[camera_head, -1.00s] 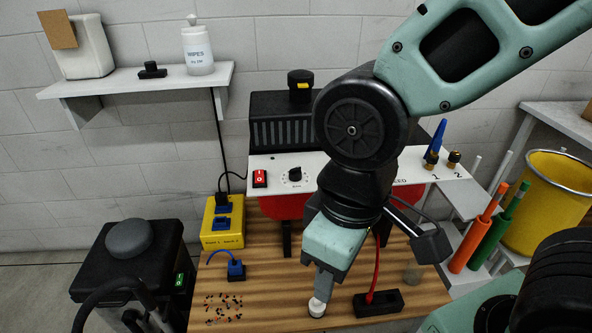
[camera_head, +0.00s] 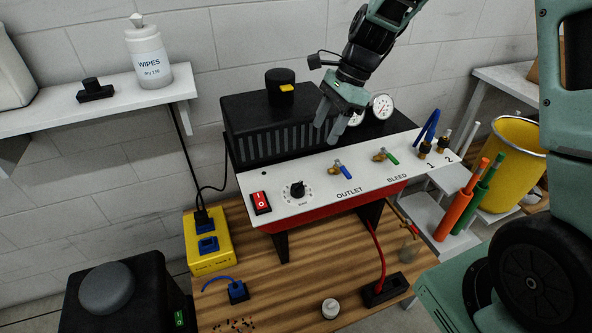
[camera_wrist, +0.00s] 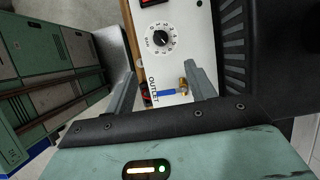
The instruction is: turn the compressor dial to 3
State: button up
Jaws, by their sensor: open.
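The compressor dial (camera_head: 297,189) is a small black knob on a ring of numbers, on the white panel (camera_head: 330,200) of the compressor. It also shows in the wrist view (camera_wrist: 160,38), beyond my fingers; I cannot surely read the number it points to. My gripper (camera_head: 328,124) is open and empty above the compressor's top, behind and to the right of the dial. In the wrist view its two fingers (camera_wrist: 163,90) stand apart with the blue-handled outlet valve showing between them. Nothing touches the dial.
A red rocker switch (camera_head: 260,202) is left of the dial. Blue (camera_head: 343,169) and green (camera_head: 387,156) valve handles are to its right. Pressure gauges (camera_head: 381,106) stand behind the panel, near my gripper. A black knob (camera_head: 280,83) rises from the compressor top.

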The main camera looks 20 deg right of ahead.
aim_at(300, 184)
jog(key=p+x, duration=0.1)
jog(key=x, duration=1.6)
jog(key=shift+a+f, duration=0.1)
jog(key=shift+c, duration=0.3)
jog(key=c, duration=0.9)
